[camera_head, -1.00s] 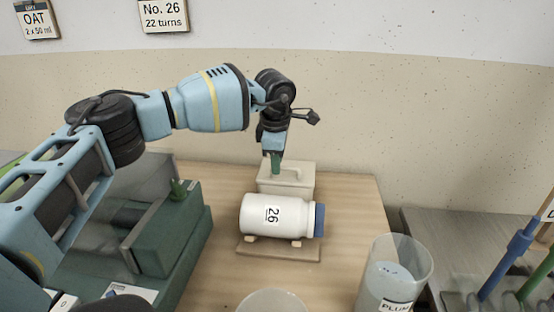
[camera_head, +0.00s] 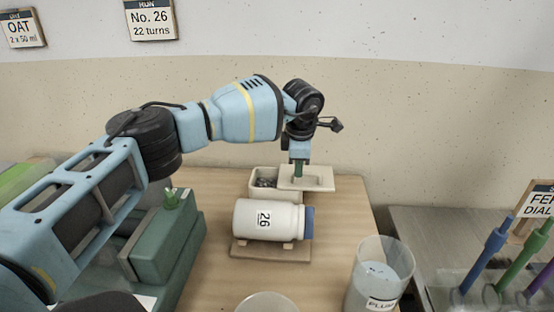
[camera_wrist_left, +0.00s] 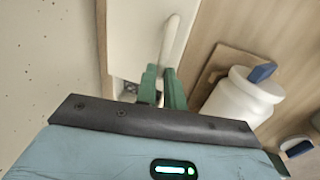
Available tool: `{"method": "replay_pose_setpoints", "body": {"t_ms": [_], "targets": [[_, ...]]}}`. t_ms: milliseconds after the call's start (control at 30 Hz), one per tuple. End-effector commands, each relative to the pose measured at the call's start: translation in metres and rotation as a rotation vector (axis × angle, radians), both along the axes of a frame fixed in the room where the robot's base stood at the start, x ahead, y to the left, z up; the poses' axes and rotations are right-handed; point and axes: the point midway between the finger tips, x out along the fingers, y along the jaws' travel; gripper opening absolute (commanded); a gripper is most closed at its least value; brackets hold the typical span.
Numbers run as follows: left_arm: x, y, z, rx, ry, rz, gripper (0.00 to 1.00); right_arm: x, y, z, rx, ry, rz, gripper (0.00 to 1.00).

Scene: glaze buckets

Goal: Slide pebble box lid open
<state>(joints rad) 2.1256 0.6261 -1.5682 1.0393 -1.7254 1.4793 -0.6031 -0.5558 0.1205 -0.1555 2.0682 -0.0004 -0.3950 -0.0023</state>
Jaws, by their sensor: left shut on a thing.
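The pebble box (camera_head: 262,194) is a pale box behind the bottle, with its left part uncovered and dark pebbles (camera_head: 266,182) showing inside. Its pale lid (camera_head: 320,186) sits shifted to the right and juts past the box's right side. My left gripper (camera_head: 298,174) points down over the lid, its green fingers shut on the lid's raised handle. In the left wrist view the fingers (camera_wrist_left: 163,82) are at the near end of the handle (camera_wrist_left: 172,40). My right gripper is in no view.
A white bottle (camera_head: 268,220) marked 26 with a blue cap lies on a wooden stand (camera_head: 270,250) right in front of the box. A clear beaker (camera_head: 380,275) stands front right, a pale bowl (camera_head: 272,303) at the front. A green machine (camera_head: 165,245) stands left.

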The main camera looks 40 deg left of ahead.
Motion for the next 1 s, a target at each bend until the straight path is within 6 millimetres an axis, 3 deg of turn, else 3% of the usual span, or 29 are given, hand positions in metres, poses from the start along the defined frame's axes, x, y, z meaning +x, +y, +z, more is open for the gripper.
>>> {"method": "replay_pose_setpoints", "body": {"t_ms": [200, 567, 600, 767, 1000], "targets": [[0.014, -0.022, 0.001, 0.001, -0.002, 0.002, 0.0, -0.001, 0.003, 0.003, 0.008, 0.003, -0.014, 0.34], [0.015, -0.024, 0.0, 0.001, -0.002, 0.002, 0.0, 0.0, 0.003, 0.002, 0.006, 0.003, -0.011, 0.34], [0.015, -0.024, 0.0, 0.0, -0.002, 0.002, 0.13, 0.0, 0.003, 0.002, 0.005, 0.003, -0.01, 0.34], [0.015, -0.024, 0.0, -0.001, -0.002, 0.002, 0.33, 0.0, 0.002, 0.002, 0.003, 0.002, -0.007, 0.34], [0.015, -0.024, 0.0, 0.0, -0.001, 0.002, 0.33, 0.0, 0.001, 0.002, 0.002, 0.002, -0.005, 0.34]]}}
